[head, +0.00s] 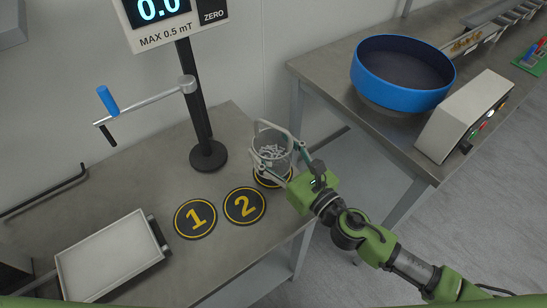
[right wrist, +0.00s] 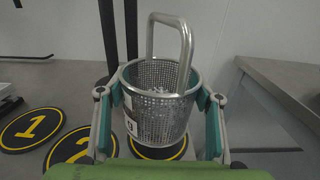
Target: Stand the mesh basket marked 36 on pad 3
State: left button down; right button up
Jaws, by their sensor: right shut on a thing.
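The mesh basket (head: 272,150) is a silver wire cylinder with a tall loop handle, holding small pale metal pieces. My right gripper (head: 288,163) is shut on it, with teal finger pads on both sides of its wall in the right wrist view (right wrist: 165,110). A white label shows at the basket's left side there, only partly readable. A black pad with a yellow ring (right wrist: 158,152), right of pads 1 and 2, lies under the basket. Its number is hidden. The basket looks upright; I cannot tell whether it touches the pad. My left gripper is not in view.
Pad 1 (head: 195,218) and pad 2 (head: 244,205) lie bare on the steel table. A black post (head: 200,110) with a blue-handled crank stands behind them. A white tray (head: 110,258) is at the left. A blue round sieve (head: 402,75) sits on the other bench.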

aim_at(265, 147)
jog(key=shift+w+f, duration=0.15)
jog(key=shift+w, duration=0.05)
jog(key=shift+w+f+b, duration=0.15)
jog(key=shift+f+b, duration=0.4)
jog(key=shift+f, duration=0.35)
jog(key=shift+w+f+b, duration=0.1)
jog(key=shift+f+b, duration=0.4)
jog(key=shift+f, duration=0.35)
jog(key=shift+f, duration=0.2)
jog(key=o, duration=1.6)
